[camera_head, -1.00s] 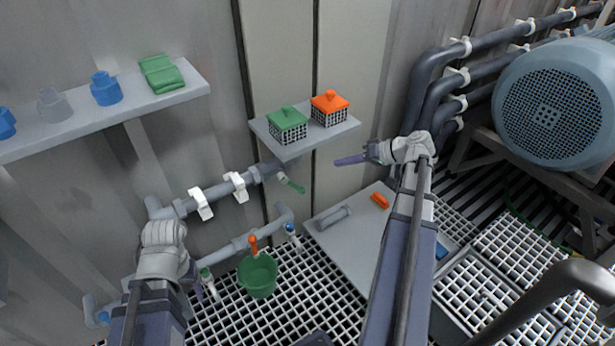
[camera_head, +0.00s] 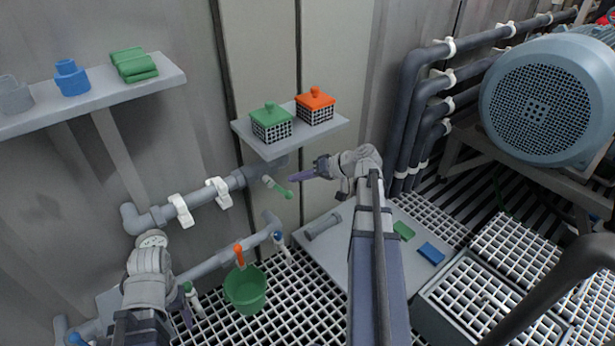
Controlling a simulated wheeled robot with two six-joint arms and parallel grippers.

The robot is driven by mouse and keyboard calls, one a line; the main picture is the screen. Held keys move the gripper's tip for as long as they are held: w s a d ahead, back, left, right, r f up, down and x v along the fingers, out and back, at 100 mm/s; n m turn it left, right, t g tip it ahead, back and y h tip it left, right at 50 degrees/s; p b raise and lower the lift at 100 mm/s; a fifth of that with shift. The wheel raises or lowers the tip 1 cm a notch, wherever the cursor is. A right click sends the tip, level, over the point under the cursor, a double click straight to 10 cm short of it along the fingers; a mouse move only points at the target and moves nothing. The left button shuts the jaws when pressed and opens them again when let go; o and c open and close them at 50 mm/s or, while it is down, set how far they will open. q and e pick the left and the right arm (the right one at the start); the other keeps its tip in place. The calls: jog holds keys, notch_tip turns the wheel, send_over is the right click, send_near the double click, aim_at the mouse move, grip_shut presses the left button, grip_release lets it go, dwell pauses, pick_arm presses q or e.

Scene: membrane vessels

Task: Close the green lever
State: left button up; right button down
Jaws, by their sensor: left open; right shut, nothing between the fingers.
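A green lever (camera_head: 284,191) with a white stem sits at the end of the upper grey pipe, below the shelf with the baskets. It points down and to the right. My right gripper (camera_head: 300,176) has its purple fingers together with nothing between them. Its tips are just right of and slightly above the lever; I cannot tell whether they touch it. A second green-topped valve (camera_head: 189,289) is low at the left, by the lower pipe. My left gripper (camera_head: 185,305) is open beside it, its fingers partly hidden by my wrist.
An orange lever (camera_head: 239,255) and a blue-topped valve (camera_head: 280,238) are on the lower pipe (camera_head: 205,267). A green bucket (camera_head: 246,290) hangs below the orange lever. A shelf (camera_head: 291,137) holds a green-lidded basket (camera_head: 271,124) and an orange-lidded basket (camera_head: 315,107).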

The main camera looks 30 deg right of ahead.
aim_at(286, 198)
jog(key=shift+a+f, duration=0.4)
jog(key=shift+s+a+f+m+y+b, duration=0.1)
jog(key=shift+a+f+m+y+b, duration=0.25)
jog(key=shift+f+b, duration=0.65)
jog(key=shift+s+a+f+m+y+b, duration=0.1)
jog(key=shift+a+f+y+b, duration=0.3)
jog(key=shift+b, duration=1.1)
jog(key=shift+a+f+m+y+b, duration=0.25)
jog(key=shift+a+f+b, duration=0.35)
jog(key=shift+b, duration=0.65)
jog(key=shift+a+f+b, duration=0.35)
jog(key=shift+a+f, duration=0.1)
jog(key=shift+a, duration=0.15)
jog(key=shift+w, duration=0.1)
